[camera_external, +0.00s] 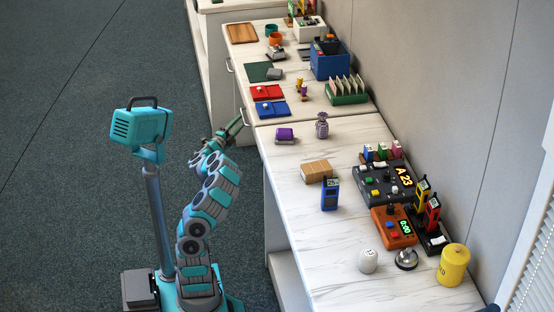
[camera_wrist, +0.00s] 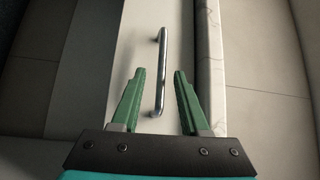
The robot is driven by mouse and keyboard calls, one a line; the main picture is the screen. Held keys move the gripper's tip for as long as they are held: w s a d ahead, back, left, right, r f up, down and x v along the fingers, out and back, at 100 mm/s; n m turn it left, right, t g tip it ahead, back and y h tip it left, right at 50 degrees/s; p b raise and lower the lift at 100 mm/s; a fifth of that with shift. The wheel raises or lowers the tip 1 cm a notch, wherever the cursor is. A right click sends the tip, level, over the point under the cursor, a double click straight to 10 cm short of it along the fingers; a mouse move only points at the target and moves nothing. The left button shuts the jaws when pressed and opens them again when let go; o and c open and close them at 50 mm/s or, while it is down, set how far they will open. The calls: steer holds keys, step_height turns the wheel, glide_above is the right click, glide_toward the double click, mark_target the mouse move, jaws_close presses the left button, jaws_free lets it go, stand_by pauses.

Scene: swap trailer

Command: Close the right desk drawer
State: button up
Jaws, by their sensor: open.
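The white drawer front (camera_wrist: 128,40) fills the middle of the wrist view. Its upright-looking metal bar handle (camera_wrist: 161,70) lies between the two green fingers of my gripper (camera_wrist: 158,76). The fingers are open and spread to either side of the handle's lower part, and I cannot tell whether they touch it. In the external view my gripper (camera_external: 238,126) is at the front edge of the desk (camera_external: 254,105), by the nearer handle. How far the drawer stands out is hard to tell.
Red (camera_external: 267,92) and blue (camera_external: 271,107) flat items lie on the desk. A second handle (camera_external: 229,65) is farther back. Open carpet lies left.

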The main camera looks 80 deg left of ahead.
steer(key=shift+v, duration=1.6)
